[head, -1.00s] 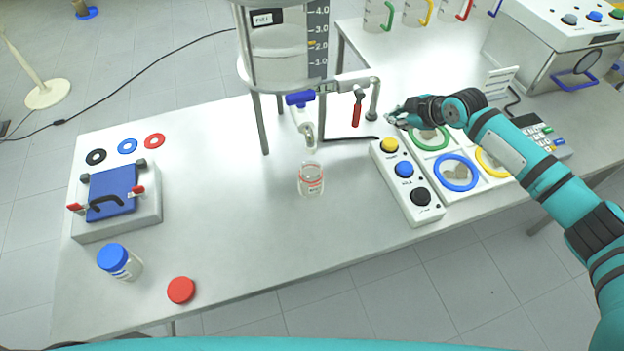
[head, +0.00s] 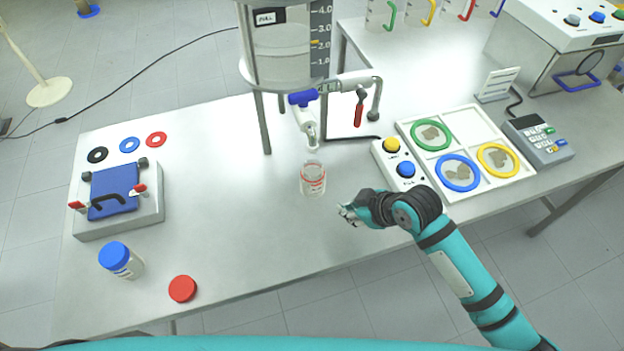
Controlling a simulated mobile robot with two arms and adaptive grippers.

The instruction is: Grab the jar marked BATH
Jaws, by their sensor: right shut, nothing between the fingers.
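A clear glass jar with red markings (head: 312,180) stands upright and open on the table below the reactor's outlet spout; its label is too small to read. A second jar with a blue lid (head: 121,261) stands near the table's front left. My right gripper (head: 345,213) is shut and empty, just to the right of and nearer than the open jar, apart from it. My left gripper is not in view.
A glass reactor (head: 281,50) on metal legs stands behind the jar. A button box (head: 391,158) and a tray with coloured rings (head: 456,128) lie to the right. A red lid (head: 182,289) lies front left. The table between the jar and the left device (head: 118,212) is clear.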

